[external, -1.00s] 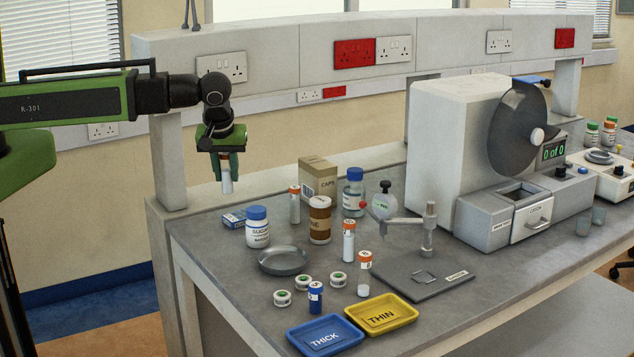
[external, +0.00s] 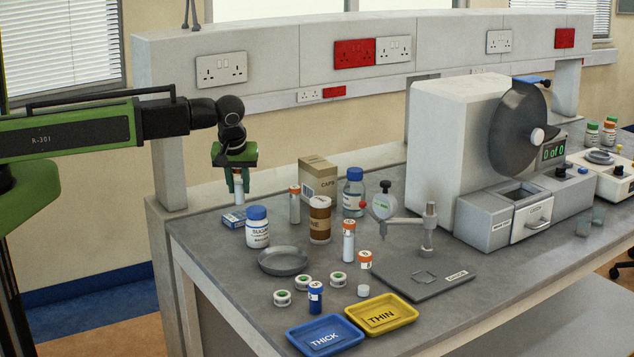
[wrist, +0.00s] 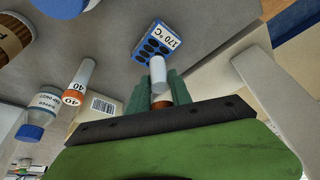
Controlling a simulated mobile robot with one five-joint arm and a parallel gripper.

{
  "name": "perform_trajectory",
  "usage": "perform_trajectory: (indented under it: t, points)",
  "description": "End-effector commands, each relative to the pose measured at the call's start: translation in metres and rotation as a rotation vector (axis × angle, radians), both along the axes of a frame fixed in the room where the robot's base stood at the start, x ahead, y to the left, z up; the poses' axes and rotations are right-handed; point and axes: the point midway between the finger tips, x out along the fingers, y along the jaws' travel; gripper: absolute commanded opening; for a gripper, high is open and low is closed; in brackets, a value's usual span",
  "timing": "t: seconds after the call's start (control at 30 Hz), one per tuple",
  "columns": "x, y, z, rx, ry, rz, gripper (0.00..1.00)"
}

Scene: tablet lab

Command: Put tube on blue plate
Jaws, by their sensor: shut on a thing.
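My gripper (external: 237,181) is shut on a white tube with an orange cap (external: 239,191), held upright at the back left of the bench. In the wrist view the tube (wrist: 158,72) points away, with its orange cap between the green fingers (wrist: 160,95). The tube's lower end is close above a small blue box with dark round marks and "170°C" (wrist: 160,40), which lies on the bench in the external view (external: 233,218). I cannot tell whether they touch. The blue plate, marked THICK (external: 342,341), lies at the front edge, far to the right and nearer the camera.
A yellow plate marked THIN (external: 402,314) lies beside the blue plate.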

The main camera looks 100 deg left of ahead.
Motion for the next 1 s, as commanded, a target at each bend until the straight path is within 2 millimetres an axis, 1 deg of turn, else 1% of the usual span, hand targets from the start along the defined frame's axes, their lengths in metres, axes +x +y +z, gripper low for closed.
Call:
perform_trajectory:
  t: [0.03,0.1,0.13,0.37,0.53,0.57,0.7,1.0]
  points:
    - [0.000,0.000,-0.018,0.000,0.000,0.000,0.00]
    - [0.000,0.000,-0.031,0.000,-0.001,0.000,0.00]
    - [0.000,0.000,-0.034,0.000,-0.001,0.000,0.00]
    - [0.000,0.000,-0.030,0.000,-0.001,0.000,0.00]
    - [0.000,0.000,-0.035,0.000,-0.001,0.000,0.00]
    - [0.000,0.000,-0.033,0.000,-0.001,0.000,0.29]
    - [0.000,0.000,-0.033,0.000,-0.001,0.000,0.47]
    - [0.000,0.000,-0.032,0.000,-0.001,0.000,0.47]
